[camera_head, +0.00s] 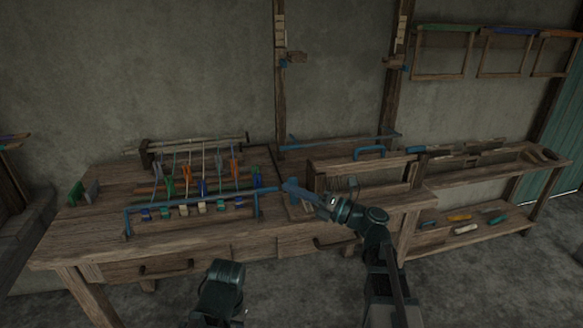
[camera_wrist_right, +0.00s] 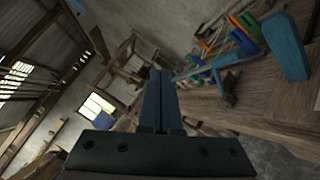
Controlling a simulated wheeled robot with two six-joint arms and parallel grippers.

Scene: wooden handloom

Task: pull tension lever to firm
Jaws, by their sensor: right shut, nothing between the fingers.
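What seems the same blue block (camera_wrist_right: 287,47) is large at the upper right of the wrist view, apart from the fingers there. My left arm shows only as a dark link at the bottom; its gripper is not visible.
Coloured heddle pieces (camera_head: 202,187) and strings stand on the wooden bench (camera_head: 90,225). A lower shelf (camera_head: 460,238) holds several tools. Frames hang on the back wall.

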